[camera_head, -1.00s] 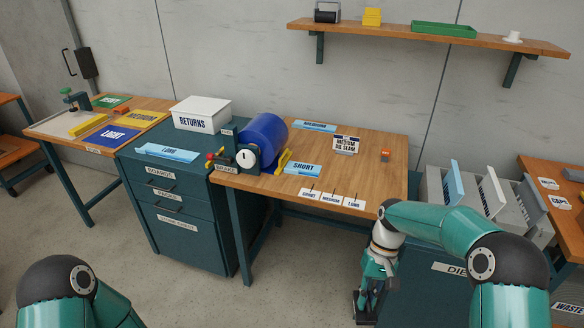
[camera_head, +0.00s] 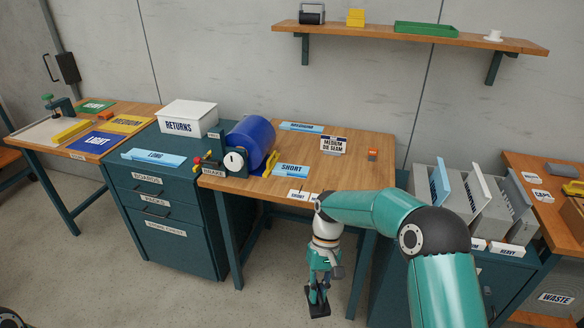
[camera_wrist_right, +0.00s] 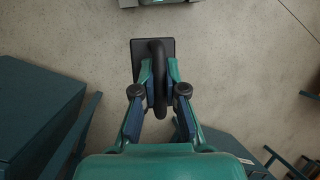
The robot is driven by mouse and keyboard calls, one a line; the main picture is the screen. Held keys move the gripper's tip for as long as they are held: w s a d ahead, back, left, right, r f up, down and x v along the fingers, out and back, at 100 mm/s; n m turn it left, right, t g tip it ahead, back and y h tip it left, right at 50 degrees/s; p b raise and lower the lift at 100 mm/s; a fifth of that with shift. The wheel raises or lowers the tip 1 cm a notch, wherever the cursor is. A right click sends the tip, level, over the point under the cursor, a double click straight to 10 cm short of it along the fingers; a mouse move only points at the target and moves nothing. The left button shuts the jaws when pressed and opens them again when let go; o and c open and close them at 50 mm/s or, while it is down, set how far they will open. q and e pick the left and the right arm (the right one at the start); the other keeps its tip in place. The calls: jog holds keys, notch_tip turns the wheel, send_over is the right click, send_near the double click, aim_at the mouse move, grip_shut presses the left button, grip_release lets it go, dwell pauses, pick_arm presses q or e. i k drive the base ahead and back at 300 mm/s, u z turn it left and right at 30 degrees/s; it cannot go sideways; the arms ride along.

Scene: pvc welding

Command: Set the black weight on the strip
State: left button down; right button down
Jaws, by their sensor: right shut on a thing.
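The black weight (camera_head: 318,302) has a flat dark base and a looped handle. It hangs in my right gripper (camera_head: 320,270), in front of and below the wooden bench's front edge. In the right wrist view the fingers (camera_wrist_right: 159,72) are shut on the black handle (camera_wrist_right: 158,85), with the base plate (camera_wrist_right: 141,58) beyond them over the floor. Light blue labelled pieces marked LONG (camera_head: 153,158), SHORT (camera_head: 288,171) and MEDIUM (camera_head: 301,127) lie on the bench and cabinet. I cannot tell which thing is the strip. My left gripper is out of view.
A blue roll (camera_head: 251,141) with a gauge stands at the bench's left end. A RETURNS box (camera_head: 188,117) sits on the drawer cabinet. Grey bins (camera_head: 475,205) stand at the right. The wooden bench top (camera_head: 350,172) has clear room at its middle and right.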

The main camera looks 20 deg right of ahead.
aim_at(291, 170)
jog(key=u, duration=0.05)
jog(key=i, duration=1)
jog(key=z, duration=0.05)
